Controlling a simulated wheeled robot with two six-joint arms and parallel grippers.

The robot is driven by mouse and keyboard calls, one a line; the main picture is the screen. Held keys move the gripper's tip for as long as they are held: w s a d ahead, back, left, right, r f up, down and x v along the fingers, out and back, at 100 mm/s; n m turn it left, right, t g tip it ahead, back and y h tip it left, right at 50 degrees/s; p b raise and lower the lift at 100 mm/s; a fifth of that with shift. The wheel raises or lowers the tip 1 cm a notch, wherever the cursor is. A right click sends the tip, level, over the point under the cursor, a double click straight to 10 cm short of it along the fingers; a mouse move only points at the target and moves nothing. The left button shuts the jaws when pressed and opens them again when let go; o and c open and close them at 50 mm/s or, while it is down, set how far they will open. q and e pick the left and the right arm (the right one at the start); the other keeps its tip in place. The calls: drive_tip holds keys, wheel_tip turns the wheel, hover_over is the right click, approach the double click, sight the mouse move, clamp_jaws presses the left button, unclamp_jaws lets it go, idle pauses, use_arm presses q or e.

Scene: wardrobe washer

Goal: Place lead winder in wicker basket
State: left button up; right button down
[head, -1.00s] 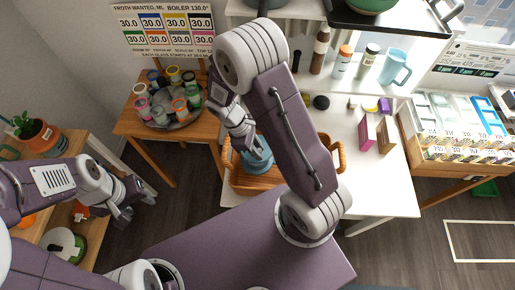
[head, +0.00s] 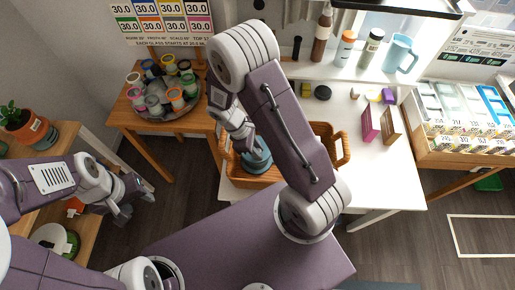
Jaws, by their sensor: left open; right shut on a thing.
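A teal-blue rounded thing (head: 257,160), which I take to be the lead winder, is in my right gripper (head: 250,146). The gripper is shut on it, and the fingers and part of the thing are hard to make out. The tan wicker basket (head: 343,142) stands on the white table, with its middle hidden behind my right arm. The blue thing overlaps the basket's left part in the head view; I cannot tell whether it touches the basket. My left gripper (head: 124,212) is open and empty, far left of the basket, beside the wooden shelf.
A round tray (head: 195,108) of several jars stands on a wooden table at left. Pink and brown boxes (head: 370,124) stand right of the basket. Bottles and a light-blue pitcher (head: 400,54) line the back. A divided wooden case (head: 462,150) is at right.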

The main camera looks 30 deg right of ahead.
drive_tip(key=shift+f, duration=0.4)
drive_tip(key=c, duration=1.1)
unclamp_jaws()
drive_tip(key=shift+c, duration=0.2)
drive_tip(key=o, duration=0.3)
drive_tip(key=v, duration=0.9)
